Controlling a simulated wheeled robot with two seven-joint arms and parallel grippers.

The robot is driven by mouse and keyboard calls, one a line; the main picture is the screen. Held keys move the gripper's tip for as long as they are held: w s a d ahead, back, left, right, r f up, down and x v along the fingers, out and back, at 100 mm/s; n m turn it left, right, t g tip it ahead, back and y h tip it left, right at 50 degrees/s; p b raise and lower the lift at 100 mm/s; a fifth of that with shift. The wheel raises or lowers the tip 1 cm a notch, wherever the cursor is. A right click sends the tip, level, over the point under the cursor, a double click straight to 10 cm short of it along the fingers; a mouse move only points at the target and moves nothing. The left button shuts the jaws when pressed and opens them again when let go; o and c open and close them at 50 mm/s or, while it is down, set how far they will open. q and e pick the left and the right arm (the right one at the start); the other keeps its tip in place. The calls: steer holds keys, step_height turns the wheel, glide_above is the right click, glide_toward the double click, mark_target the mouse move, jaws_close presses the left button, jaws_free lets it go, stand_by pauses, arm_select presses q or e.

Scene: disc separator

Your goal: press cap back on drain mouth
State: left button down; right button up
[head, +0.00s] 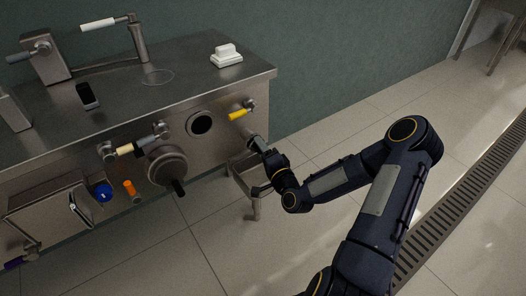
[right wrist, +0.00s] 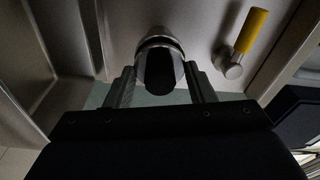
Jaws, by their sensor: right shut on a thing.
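My right gripper (head: 259,149) is at the right end of the machine's front, below the yellow handle. In the right wrist view its two fingers (right wrist: 160,88) stand either side of a dark, round-ended piece, which I take to be the cap (right wrist: 160,72), and are shut on it. A rounded silver collar (right wrist: 160,38) shows directly behind the cap, close to the metal panel; it may be the drain mouth. I cannot tell whether cap and collar are fully seated. In the head view the gripper hides most of the cap. My left gripper is not in view.
The yellow handle (head: 240,114) is up and left of the gripper, beside a dark round port (head: 200,123). A round hatch with a black grip (head: 168,168) is further left.

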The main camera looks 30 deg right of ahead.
steer(key=shift+w, duration=0.3)
steer(key=shift+w, duration=0.25)
steer(key=o, duration=1.2)
steer(key=shift+o, duration=0.2)
steer(key=s, duration=1.1)
steer(key=shift+s+f, duration=0.15)
steer(key=shift+s, duration=0.25)
